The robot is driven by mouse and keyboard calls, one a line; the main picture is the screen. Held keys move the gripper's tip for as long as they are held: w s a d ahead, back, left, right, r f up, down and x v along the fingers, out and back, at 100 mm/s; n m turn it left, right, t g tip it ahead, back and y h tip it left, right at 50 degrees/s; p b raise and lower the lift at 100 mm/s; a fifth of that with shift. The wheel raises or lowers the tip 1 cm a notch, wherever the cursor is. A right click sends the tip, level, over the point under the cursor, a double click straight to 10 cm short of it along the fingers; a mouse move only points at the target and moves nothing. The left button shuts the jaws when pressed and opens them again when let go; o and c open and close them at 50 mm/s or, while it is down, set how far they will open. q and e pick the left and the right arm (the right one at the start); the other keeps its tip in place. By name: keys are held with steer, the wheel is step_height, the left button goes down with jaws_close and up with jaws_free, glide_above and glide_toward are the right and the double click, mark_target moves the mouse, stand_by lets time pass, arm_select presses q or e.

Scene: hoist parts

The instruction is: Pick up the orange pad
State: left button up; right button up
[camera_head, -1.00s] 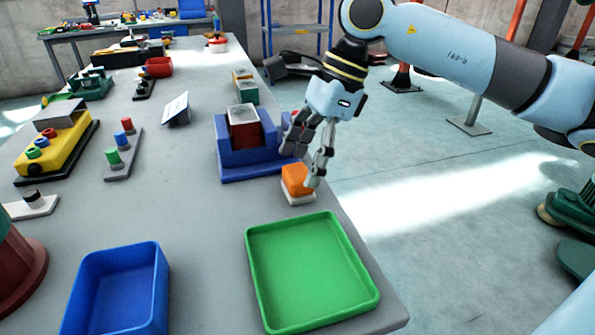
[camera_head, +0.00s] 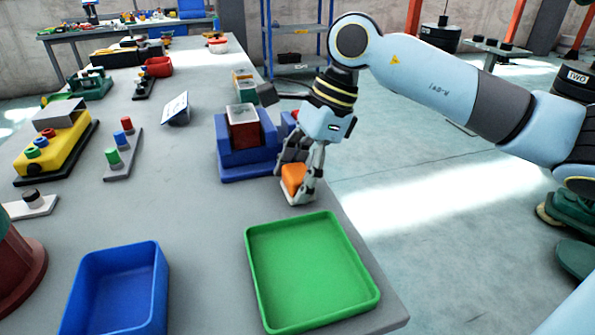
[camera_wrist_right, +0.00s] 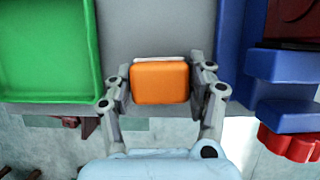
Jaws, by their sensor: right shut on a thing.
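The orange pad (camera_head: 293,177) is a small block with a pale layer on its far side or underneath. It is at the table's right edge, between the blue fixture and the green tray. My right gripper (camera_head: 297,188) is shut on it, with a finger on each side. In the right wrist view the pad (camera_wrist_right: 160,82) sits between the two fingers of the gripper (camera_wrist_right: 160,85). Whether it is lifted off the table is hard to tell. My left gripper is not in view.
A green tray (camera_head: 258,290) lies in front of the pad, and a blue bin (camera_head: 160,290) stands left of it. A blue fixture (camera_head: 245,174) holding a dark red block (camera_head: 243,133) is close behind. The table's right edge is close by.

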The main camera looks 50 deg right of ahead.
mark_target(290, 172)
steer(key=shift+r, duration=0.1)
step_height(290, 172, up, 4)
steer(key=shift+d+r, duration=0.1)
steer(key=s+r, duration=0.1)
steer(key=s+d+r+p, duration=0.1)
steer(key=s, duration=0.1)
steer(key=shift+s+d+p, duration=0.15)
steer(key=shift+d+p, duration=0.05)
steer(key=shift+p, duration=0.1)
steer(key=s+d+r+p, duration=0.2)
steer(key=s+r+p, duration=0.2)
steer(key=p, duration=0.9)
steer(key=shift+s+d+r+p, duration=0.35)
steer(key=shift+s+p, duration=0.05)
steer(key=shift+s, duration=1.4)
